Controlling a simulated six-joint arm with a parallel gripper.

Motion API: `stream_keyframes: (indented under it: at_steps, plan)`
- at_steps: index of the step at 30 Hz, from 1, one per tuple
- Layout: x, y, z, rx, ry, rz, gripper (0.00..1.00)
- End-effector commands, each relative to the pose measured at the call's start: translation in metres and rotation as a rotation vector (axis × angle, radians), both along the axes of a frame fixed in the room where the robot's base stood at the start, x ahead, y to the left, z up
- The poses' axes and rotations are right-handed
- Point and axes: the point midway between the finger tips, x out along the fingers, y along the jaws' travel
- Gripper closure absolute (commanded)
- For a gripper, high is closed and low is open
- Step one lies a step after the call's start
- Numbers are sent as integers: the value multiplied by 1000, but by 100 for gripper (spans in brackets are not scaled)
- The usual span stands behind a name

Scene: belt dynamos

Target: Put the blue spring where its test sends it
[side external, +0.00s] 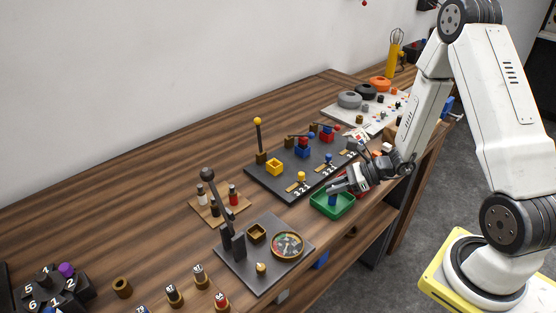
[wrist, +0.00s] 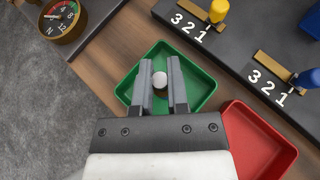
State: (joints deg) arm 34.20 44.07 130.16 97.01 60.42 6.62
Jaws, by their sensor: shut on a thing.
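My gripper (side external: 338,187) is low over the green tray (side external: 345,209), its jaws shut on the blue spring (side external: 332,200). In the side view the spring shows as a small blue piece under the fingertips, inside the tray outline; its coils are too small to make out. In the wrist view my gripper (wrist: 160,85) has a pale round top (wrist: 160,79) between its fingers, over the green tray (wrist: 203,87). I cannot tell whether the spring touches the tray floor. The test stand has a dial gauge (side external: 287,245), a brass square cup (side external: 257,232) and a black-knobbed lever (side external: 208,175).
A red tray (wrist: 258,143) lies right beside the green one. Behind them is a dark board (side external: 275,185) with coloured blocks, levers and 3 2 1 scales. A wooden stand (side external: 205,214) holds red and white pieces. Numbered cylinders (side external: 174,295) stand at the front left. The back-left table is clear.

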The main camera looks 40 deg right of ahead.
Motion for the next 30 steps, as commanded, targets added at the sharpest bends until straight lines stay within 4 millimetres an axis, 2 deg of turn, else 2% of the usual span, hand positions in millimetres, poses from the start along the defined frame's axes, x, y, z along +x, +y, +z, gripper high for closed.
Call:
stream_keyframes:
  at_steps: [1, 2, 3, 5, 20, 30]
  plan:
    - [0, 0, -1, 1, 1, 0, 100]
    - [0, 0, -2, 1, 1, 0, 78]
    - [0, 0, -1, 0, 0, 0, 66]
    - [0, 0, -1, 0, 0, 0, 47]
    - [0, 0, 2, 0, 0, 0, 46]
    - [-19, -20, 17, -1, -1, -4, 46]
